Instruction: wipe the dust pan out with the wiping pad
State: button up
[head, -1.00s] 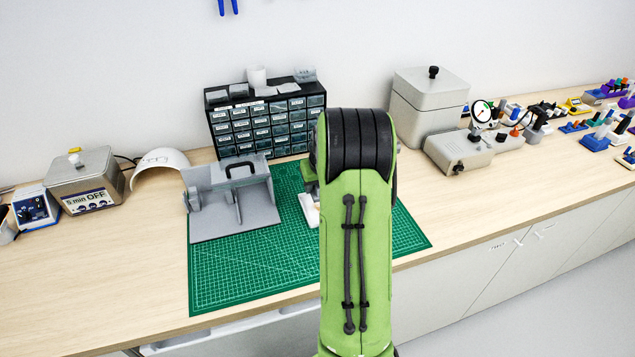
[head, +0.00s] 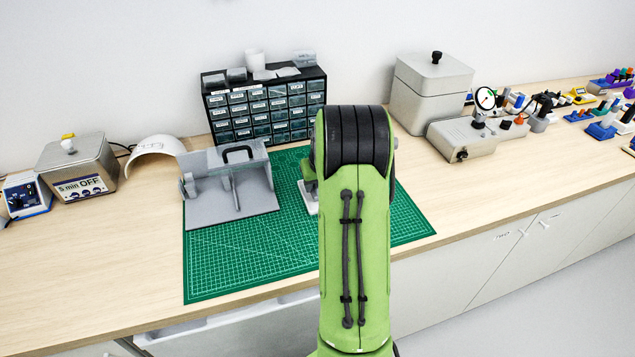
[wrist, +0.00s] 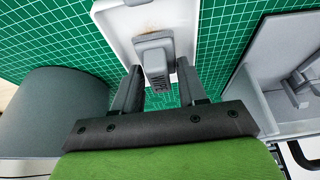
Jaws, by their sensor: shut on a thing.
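The dust pan (wrist: 112,24) is a white shallow tray on the green mat, at the top of the wrist view, with brownish dust on its floor. In the head view only a white sliver of it (head: 307,198) shows left of my arm. My gripper (wrist: 157,78) is shut on the grey wiping pad (wrist: 155,60), which shows between the two fingers. The pad is over the pan; whether it touches the pan floor I cannot tell. In the head view my arm hides the gripper and pad almost wholly.
A grey open-fronted holder with a black handle (head: 240,203) stands on the green cutting mat (head: 225,265), left of the pan. A drawer cabinet (head: 265,105) stands behind. The mat's front is clear. A grey rounded body (wrist: 55,115) shows at left in the wrist view.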

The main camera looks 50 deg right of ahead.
jog(key=shift+f+b, duration=0.3)
jog(key=shift+f, duration=0.1)
jog(key=shift+r, duration=0.1)
